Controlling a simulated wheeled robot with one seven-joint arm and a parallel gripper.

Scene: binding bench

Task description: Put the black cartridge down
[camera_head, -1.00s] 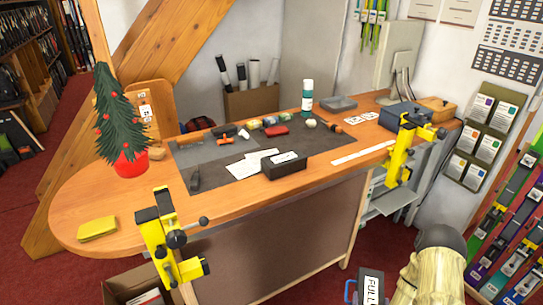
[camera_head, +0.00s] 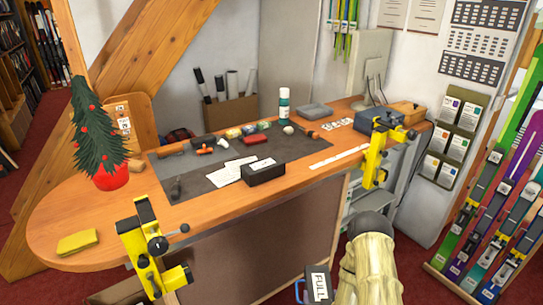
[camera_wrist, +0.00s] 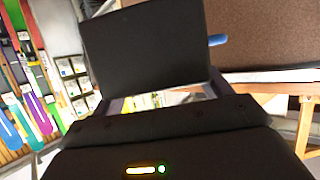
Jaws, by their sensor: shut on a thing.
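The black cartridge (camera_head: 319,286) is at the bottom edge of the head view, upright, with a white label reading FULL and a blue handle at its left. It hangs in front of the bench, below the top. In the wrist view the cartridge (camera_wrist: 145,45) is a large dark block, with a bit of blue handle at its right. My gripper (camera_wrist: 163,98) is shut on it; the fingers show at its lower edge. In the head view my gripper is hidden behind my arm or out of frame.
The bench top (camera_head: 90,215) carries a dark mat (camera_head: 215,180) with a second black box (camera_head: 263,172), papers and tools. Yellow clamps grip its front edge at left (camera_head: 148,245) and right (camera_head: 375,160). Bare wood is free at the left and along the front.

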